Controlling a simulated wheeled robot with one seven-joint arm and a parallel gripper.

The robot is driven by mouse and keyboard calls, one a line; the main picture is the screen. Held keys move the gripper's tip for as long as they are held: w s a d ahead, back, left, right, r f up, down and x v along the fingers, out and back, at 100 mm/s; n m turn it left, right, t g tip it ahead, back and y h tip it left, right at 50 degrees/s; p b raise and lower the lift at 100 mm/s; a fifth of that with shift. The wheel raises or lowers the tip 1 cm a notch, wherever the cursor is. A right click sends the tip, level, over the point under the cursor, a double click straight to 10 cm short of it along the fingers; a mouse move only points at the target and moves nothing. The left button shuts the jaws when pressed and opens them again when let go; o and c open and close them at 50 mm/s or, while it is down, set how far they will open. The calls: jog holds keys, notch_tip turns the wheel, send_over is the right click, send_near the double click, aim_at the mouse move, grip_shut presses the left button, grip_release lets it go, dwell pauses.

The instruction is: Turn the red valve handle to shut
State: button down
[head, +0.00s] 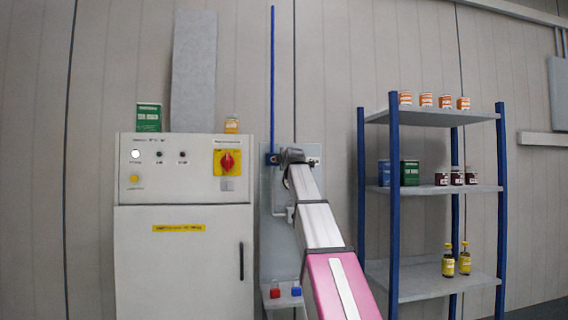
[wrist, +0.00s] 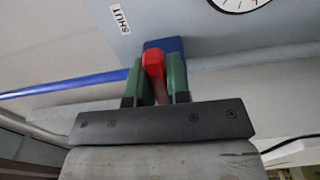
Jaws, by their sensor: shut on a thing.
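The red valve handle (wrist: 154,64) shows in the wrist view, in front of a blue valve body (wrist: 170,45). My gripper (wrist: 154,82) has its two green fingers on either side of the handle and is shut on it. A "SHUT" label (wrist: 119,17) is on the grey panel (wrist: 180,18), apart from the handle in the picture. In the head view, my gripper (head: 289,157) is at the panel beside the blue valve body (head: 271,159). The handle is hidden there by my gripper and arm.
A blue pipe (head: 272,80) rises above the valve; a gauge (wrist: 238,3) is near it. A white cabinet (head: 180,260) with a red rotary switch (head: 228,161) stands left. A blue-post shelf (head: 430,190) with jars and bottles stands right. A small ledge (head: 283,302) is below.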

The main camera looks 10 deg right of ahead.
jog(key=shift+n, duration=0.3)
jog(key=c, duration=1.1)
grip_release()
jog(key=shift+s, duration=0.15)
jog(key=s, duration=1)
jog(key=shift+s, duration=0.3)
